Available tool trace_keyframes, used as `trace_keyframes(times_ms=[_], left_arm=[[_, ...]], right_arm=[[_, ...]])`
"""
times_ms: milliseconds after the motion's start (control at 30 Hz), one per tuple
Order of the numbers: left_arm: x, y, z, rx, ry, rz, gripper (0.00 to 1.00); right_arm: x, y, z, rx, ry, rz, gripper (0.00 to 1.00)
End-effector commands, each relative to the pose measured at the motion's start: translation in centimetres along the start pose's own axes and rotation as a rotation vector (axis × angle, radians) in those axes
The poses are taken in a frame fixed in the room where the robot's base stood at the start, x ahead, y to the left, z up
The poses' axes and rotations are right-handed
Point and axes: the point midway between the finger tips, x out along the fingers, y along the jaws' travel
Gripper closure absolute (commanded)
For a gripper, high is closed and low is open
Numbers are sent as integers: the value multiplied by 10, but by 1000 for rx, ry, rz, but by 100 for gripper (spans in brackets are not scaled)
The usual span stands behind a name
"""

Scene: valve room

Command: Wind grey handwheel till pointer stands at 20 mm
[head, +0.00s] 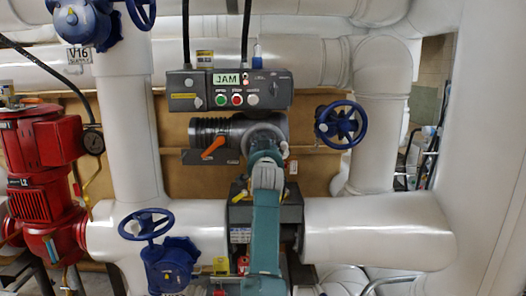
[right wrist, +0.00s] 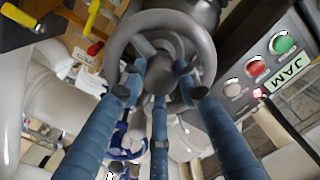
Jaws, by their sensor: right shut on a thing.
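The grey handwheel (head: 263,131) sits at the right end of a dark ribbed actuator body (head: 208,129), below the control box, mostly behind my arm in the head view. In the right wrist view its thick grey rim (right wrist: 124,37) and hub fill the upper middle. My right gripper (right wrist: 160,88) has its blue fingers around the wheel, their tips at the rim and hub. It also shows in the head view (head: 265,157), at the wheel. I cannot make out the pointer or the millimetre scale in either view. My left gripper is not in view.
A control box (head: 183,92) with a lit JAM display (head: 227,79) and green, red and white buttons hangs just above. An orange lever (head: 213,147) lies left of the wheel. Blue handwheels (head: 340,124) (head: 146,225), white pipes (head: 380,228) and a red motor (head: 40,150) surround it.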

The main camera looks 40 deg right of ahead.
Motion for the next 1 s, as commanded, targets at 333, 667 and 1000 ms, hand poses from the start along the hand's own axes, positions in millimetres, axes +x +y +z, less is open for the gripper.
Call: trace_keyframes(times_ms=[333, 667, 1000], left_arm=[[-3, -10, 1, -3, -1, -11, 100], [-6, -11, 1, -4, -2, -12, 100], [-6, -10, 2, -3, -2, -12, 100]], right_arm=[[0, -3, -3, 282, 4, -3, 100], [0, -3, -5, 425, 6, -5, 100], [0, -3, -5, 457, 7, -5, 100]])
